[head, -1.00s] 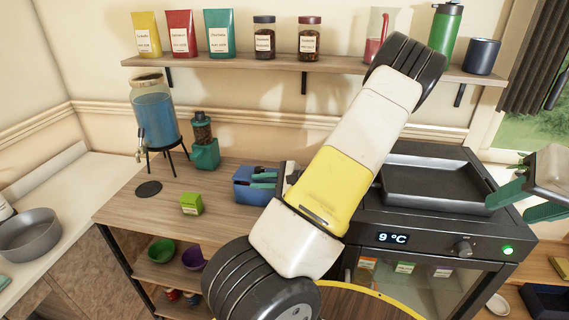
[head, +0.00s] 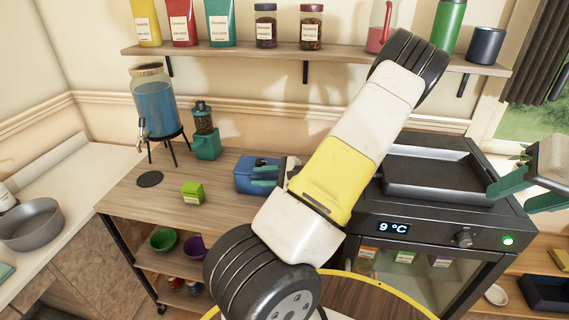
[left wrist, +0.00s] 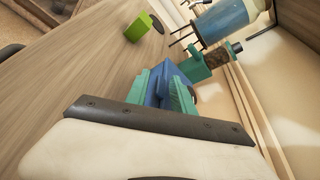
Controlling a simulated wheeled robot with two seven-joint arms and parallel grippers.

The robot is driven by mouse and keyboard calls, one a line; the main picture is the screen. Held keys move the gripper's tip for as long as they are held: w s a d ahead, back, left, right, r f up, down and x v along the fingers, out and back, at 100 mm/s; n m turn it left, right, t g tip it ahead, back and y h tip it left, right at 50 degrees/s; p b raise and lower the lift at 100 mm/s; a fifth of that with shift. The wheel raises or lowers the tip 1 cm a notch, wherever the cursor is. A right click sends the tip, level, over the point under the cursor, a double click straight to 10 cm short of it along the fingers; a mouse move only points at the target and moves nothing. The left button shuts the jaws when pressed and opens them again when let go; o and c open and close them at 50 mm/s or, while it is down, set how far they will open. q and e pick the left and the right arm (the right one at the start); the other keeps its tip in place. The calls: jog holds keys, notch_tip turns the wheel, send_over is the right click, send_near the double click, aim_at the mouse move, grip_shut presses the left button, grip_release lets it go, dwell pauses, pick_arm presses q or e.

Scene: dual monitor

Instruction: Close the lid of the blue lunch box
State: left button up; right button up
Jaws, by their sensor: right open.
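The blue lunch box (head: 246,174) sits on the wooden counter, left of the oven. My left gripper (head: 264,176) is at its right side, with green fingers reaching against or over it. In the left wrist view the lunch box (left wrist: 163,84) shows between and beyond the two fingers of my left gripper (left wrist: 160,96), which stand apart. I cannot tell whether they touch the box or grip its lid. The lid's angle is unclear, as my fingers and arm hide part of the box. My right gripper (head: 522,190) is open and empty at the right edge, beside the oven.
A green box (head: 192,193) stands left of the lunch box. A grinder (head: 205,135) and a drink dispenser (head: 155,108) stand behind it. The black oven (head: 445,205) with a tray on top is to the right. The counter in front is clear.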

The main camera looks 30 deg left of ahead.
pick_arm(q)
jog(key=shift+r, duration=0.1)
jog(key=s+d+r, duration=0.5)
jog(key=s+d, duration=0.5)
jog(key=s, duration=0.2)
jog(key=shift+d, duration=0.35)
